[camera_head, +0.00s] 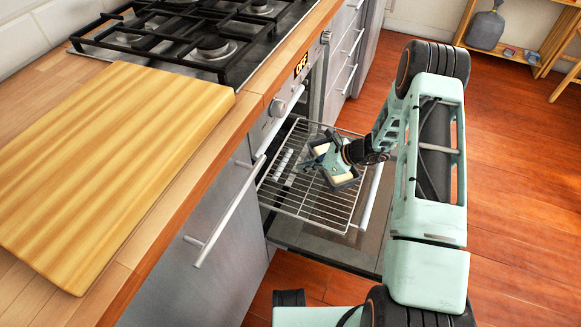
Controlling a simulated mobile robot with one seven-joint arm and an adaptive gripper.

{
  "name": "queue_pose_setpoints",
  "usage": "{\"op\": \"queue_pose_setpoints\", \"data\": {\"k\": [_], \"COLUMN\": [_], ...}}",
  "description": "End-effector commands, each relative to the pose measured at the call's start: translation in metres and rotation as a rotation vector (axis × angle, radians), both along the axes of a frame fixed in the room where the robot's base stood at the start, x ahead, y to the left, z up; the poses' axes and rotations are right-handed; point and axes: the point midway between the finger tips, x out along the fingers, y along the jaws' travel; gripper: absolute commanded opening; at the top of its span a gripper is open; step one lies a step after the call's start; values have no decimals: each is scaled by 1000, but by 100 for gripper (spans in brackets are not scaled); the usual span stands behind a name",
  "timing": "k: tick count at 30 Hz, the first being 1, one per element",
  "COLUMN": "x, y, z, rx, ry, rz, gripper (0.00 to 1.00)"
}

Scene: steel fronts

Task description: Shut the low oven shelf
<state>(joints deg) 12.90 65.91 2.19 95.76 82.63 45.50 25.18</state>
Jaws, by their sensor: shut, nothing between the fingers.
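The oven's wire shelf (308,208) is slid out of the oven, over the lowered oven door (320,243). It is level and looks empty. My gripper (338,172) is shut with nothing in it, over the outer part of the shelf. I cannot tell whether it touches the wires. The gripper hides part of the shelf's far side. The oven's inside is mostly hidden behind the front panel and counter edge, so I cannot see a second shelf.
The open door's bar handle (371,197) runs beside the shelf's outer edge. The counter with a wooden board (110,165) and a gas hob (195,38) lies on the left. A cabinet handle (228,215) sticks out in front. The wooden floor (520,200) on the right is clear.

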Motion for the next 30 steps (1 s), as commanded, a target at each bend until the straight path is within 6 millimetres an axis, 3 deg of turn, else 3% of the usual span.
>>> {"op": "queue_pose_setpoints", "data": {"k": [12,21,30], "x": [24,37,38], "y": [63,92,94], "z": [-60,-56,-55], "rx": [0,-1,0], "ry": [-1,-1,0], "rz": [5,3,1], "gripper": [0,0,0]}}
